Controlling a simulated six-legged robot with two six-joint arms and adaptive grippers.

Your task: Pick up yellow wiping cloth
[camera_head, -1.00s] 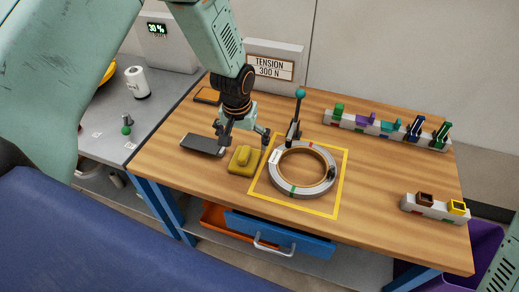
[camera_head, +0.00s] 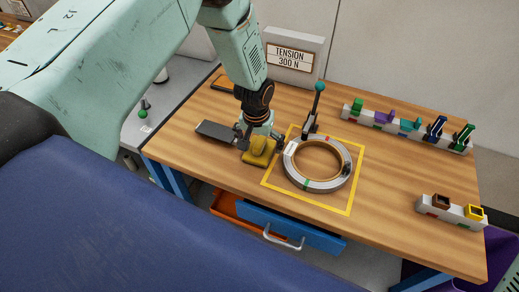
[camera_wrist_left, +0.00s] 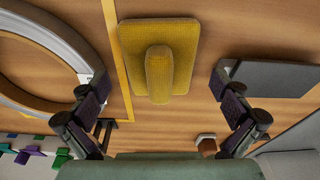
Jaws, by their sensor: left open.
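The yellow wiping cloth (camera_head: 258,151) lies on the wooden table, left of the yellow square outline. It is a flat pad with a raised ridge on top, which shows clearly in the left wrist view (camera_wrist_left: 158,55). My left gripper (camera_head: 261,142) is above the cloth and partly covers it in the head view. In the wrist view my left gripper (camera_wrist_left: 166,92) is open, with one finger on each side of the cloth's ridge line and nothing between them. My right gripper is not in view.
Racks with coloured pieces (camera_head: 408,128) stand at the right. A blue drawer (camera_head: 290,230) is below the table's front.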

